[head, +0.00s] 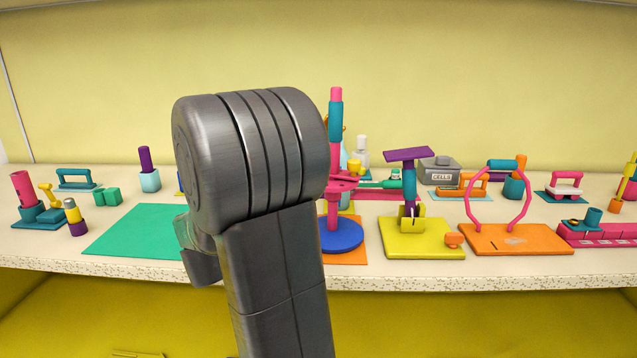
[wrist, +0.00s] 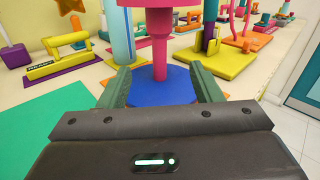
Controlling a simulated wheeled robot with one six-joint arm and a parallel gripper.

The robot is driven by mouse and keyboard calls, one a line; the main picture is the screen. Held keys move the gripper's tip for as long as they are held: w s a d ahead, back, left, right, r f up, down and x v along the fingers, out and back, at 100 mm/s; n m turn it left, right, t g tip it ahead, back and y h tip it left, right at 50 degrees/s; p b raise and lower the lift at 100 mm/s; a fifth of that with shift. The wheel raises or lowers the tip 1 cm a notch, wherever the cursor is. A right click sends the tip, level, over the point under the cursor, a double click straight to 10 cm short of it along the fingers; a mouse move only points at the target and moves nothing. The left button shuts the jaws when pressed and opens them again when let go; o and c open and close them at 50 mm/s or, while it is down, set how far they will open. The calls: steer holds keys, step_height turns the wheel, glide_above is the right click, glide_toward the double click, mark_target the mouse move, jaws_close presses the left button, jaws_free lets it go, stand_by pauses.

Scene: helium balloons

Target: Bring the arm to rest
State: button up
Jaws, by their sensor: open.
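My arm (head: 278,240) stands raised in the middle of the head view, and its dark links hide my gripper there. In the wrist view my gripper (wrist: 160,70) is open, with its two green fingers apart and nothing held. A pink post (wrist: 159,45) on a round blue base (wrist: 162,88) shows between the fingers, touching neither. I cannot tell whether the post is between the fingertips or just beyond them. In the head view the same stand, with its blue base (head: 341,235) and tall pink post, is just right of my arm.
The bench holds many coloured items. A green mat (head: 135,231) lies bare at left. A yellow-based stand (head: 424,238) with a purple top and an orange board (head: 515,240) with a pink loop stand at right. A grey CELLS box (head: 440,171) is at the back.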

mark_target(328, 207)
steer(key=p+x, duration=0.1)
steer(key=x, duration=1)
steer(key=shift+w+d, duration=0.1)
steer(key=shift+d, duration=0.15)
steer(key=shift+w+d, duration=0.2)
steer(key=shift+w, duration=0.1)
steer(key=shift+r, duration=0.1)
steer(key=shift+s+p, duration=0.1)
steer(key=shift+p, duration=0.2)
